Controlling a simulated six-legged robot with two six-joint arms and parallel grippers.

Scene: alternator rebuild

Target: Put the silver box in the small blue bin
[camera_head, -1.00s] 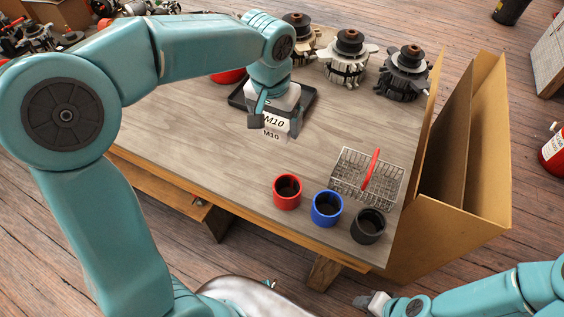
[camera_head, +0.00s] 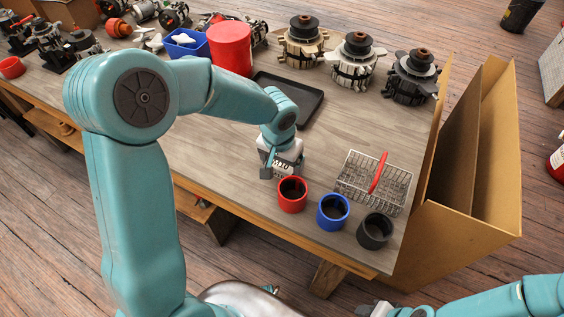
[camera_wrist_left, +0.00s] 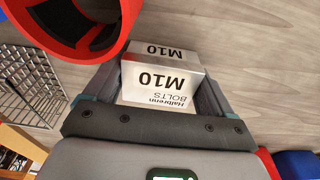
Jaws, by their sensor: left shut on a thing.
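The silver box (camera_head: 283,168), with a white M10 bolts label, is in my left gripper (camera_head: 282,158), which is shut on it. In the left wrist view the box (camera_wrist_left: 158,92) sits between the two fingers. In the head view the box appears just behind and left of the red round bin; its height over the table is hard to tell. The small blue bin (camera_head: 333,213) is round, upright and open-topped, right of the red bin. My right gripper (camera_head: 376,308) is at the bottom edge, partly cut off; its jaws are unclear.
The red round bin (camera_head: 292,196) lies between the box and the blue bin; a black round bin (camera_head: 374,232) is on the far side. A wire basket (camera_head: 372,185) stands behind them. A black tray (camera_head: 290,97), large red container (camera_head: 230,48) and blue box (camera_head: 187,45) are further back.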

